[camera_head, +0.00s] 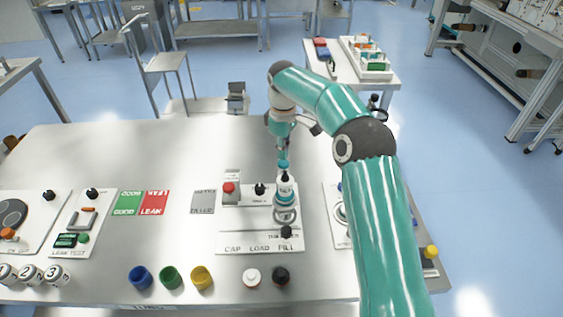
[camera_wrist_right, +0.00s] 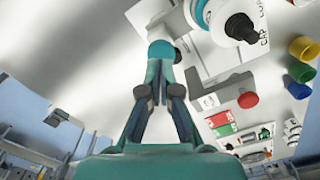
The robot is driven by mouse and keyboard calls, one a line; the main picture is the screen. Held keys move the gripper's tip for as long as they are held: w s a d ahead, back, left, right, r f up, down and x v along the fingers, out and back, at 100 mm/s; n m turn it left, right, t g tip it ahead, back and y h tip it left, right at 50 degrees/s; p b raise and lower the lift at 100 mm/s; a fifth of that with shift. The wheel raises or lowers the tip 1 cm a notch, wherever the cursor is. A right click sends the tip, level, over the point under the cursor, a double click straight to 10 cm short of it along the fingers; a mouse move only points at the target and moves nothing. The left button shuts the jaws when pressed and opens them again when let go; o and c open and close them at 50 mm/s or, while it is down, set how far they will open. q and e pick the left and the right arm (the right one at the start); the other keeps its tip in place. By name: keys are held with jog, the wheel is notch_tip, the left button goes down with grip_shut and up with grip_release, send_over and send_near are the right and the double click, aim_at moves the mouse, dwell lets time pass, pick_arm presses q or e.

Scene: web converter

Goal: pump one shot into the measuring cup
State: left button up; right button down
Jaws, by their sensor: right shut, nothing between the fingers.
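My right gripper (camera_head: 283,158) points down over the panel marked CAP LOAD FILL (camera_head: 258,244). Its fingers are together and empty; they also show in the wrist view (camera_wrist_right: 160,62). Just below it in the head view stands a pump-like device (camera_head: 285,188) with a black top and a white and teal body. The wrist view shows this round body with its black knob (camera_wrist_right: 239,27) to the right of the fingers. Contact between fingers and device cannot be told. A pale ring (camera_head: 285,214) lies below the device. I cannot clearly pick out a measuring cup. My left gripper is out of view.
A red button (camera_head: 229,187) and a black knob (camera_head: 259,188) sit on the panel. Blue (camera_head: 140,277), green (camera_head: 171,278) and yellow (camera_head: 202,278) cups line the front, beside white (camera_head: 251,277) and black (camera_head: 281,275) pieces. The table's back left is clear.

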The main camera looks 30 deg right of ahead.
aim_at(283, 162)
jog(key=shift+f, duration=0.2)
jog(key=shift+f+b, duration=1.25)
jog(key=shift+f, duration=0.65)
jog(key=shift+r, duration=0.1)
jog(key=shift+r+p, duration=2.1)
jog(key=shift+p, duration=0.15)
